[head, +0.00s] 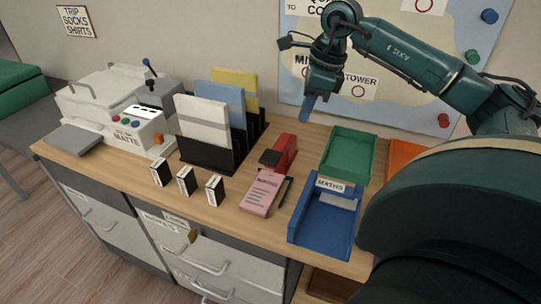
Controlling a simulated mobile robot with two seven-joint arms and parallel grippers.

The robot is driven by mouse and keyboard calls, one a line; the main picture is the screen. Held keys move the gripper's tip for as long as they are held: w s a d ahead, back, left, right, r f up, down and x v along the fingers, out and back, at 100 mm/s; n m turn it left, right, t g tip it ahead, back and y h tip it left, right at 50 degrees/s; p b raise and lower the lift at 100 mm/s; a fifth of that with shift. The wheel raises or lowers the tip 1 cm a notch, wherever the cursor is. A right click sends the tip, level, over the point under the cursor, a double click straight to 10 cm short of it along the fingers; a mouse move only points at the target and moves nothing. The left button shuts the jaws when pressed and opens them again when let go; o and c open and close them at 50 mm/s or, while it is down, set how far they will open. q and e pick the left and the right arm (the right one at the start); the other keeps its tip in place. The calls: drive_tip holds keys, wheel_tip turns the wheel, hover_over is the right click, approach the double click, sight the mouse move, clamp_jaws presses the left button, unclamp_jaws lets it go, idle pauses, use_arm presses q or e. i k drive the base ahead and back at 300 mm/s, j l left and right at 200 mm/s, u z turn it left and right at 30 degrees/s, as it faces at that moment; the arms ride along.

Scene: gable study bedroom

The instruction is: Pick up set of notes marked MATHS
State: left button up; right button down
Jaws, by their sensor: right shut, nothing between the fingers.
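The word MATHS is on a white label (331,185) at the far end of a blue tray (324,228) on the right of the desk. A small greyish-white piece (338,201) shows in the tray just below the label; I cannot tell if it is paper. A pink pad of notes (262,192) lies left of the tray; its heading is too small to read surely. My right gripper (308,108) is shut and empty, pointing down above the back of the desk, behind the red object and apart from the tray. My left gripper is not in view.
A green tray (348,152) stands behind the blue one, with an orange item (403,156) to its right. A red object (283,152) and dark pen (285,191) are near the pad. A black rack (208,155) of folders, small boxes (186,181) and a white machine (110,112) stand left.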

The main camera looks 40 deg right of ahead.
sight(258, 201)
drive_tip(key=k, duration=1)
